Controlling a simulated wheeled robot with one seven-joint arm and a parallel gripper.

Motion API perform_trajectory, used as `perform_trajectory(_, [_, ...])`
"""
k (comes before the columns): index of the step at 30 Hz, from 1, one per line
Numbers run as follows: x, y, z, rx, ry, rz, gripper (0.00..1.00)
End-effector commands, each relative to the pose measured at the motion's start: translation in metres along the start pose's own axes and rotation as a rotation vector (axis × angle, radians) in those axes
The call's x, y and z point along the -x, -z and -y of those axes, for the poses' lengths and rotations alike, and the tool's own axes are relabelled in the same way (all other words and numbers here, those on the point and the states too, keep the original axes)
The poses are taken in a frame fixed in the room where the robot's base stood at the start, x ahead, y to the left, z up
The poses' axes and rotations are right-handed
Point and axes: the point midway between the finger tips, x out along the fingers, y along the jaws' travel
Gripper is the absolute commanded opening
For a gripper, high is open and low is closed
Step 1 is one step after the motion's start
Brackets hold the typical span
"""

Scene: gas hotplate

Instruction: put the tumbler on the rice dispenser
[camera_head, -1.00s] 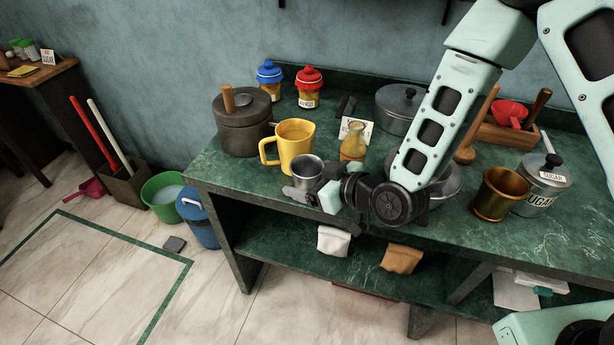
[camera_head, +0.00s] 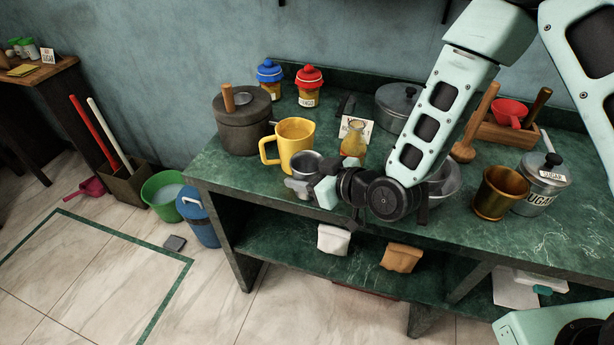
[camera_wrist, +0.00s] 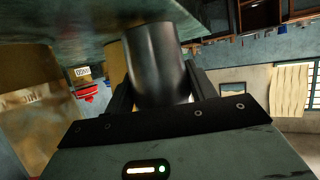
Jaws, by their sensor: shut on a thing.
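The tumbler is a plain grey metal cup (camera_head: 306,164) at the front left of the green counter, just right of the yellow mug. My gripper (camera_head: 312,176) reaches it from the front right and is shut on it. In the wrist view the tumbler (camera_wrist: 157,62) fills the space between the two dark fingers. Its base and its contact with the counter are hidden in the head view. I cannot tell surely which thing is the rice dispenser; a blue lidded container (camera_head: 203,228) stands on the floor left of the counter.
The yellow mug (camera_head: 295,148) stands close behind the tumbler. A green basin (camera_head: 161,190) is beside the blue container.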

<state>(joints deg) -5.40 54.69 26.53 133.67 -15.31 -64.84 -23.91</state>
Motion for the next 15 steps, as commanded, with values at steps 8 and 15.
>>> perform_trajectory(8, [0.014, 0.035, -0.001, 0.003, -0.001, -0.004, 0.28])
perform_trajectory(15, [0.027, 0.065, 0.0, 0.003, -0.001, -0.003, 0.28])
